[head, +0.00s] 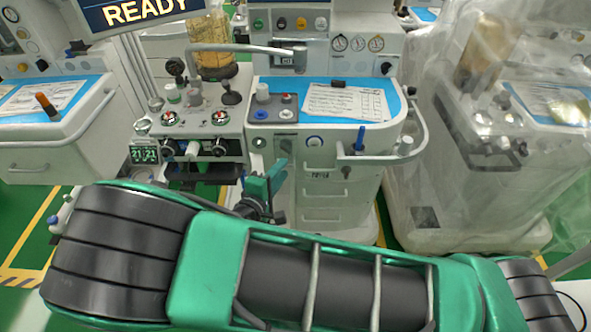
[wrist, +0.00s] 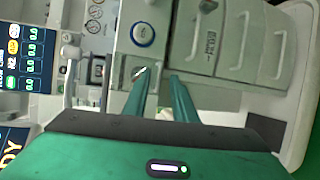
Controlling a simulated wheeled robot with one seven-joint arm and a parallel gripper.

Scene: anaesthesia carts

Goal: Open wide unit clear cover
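The wide centre unit (head: 340,172) is a white cart with drawers and a blue-topped work surface. My gripper (head: 278,172) is in front of its upper left front, below the work surface. In the wrist view, my gripper (wrist: 160,71) has two green fingers with a gap between the tips; it is open with nothing seen between them. The tips are by a small grey front panel (wrist: 146,75) with a white mark, near a blue-ringed dial (wrist: 142,33). I cannot make out a clear cover there for certain; the fingers hide part of the panel, and contact is unclear.
My green arm crosses the lower head view. A cart draped in clear plastic (head: 455,190) stands at right, another cart (head: 45,155) at left. A panel of knobs and gauges (head: 195,122) adjoins the centre unit's left side. A handrail (head: 417,125) curves round its right.

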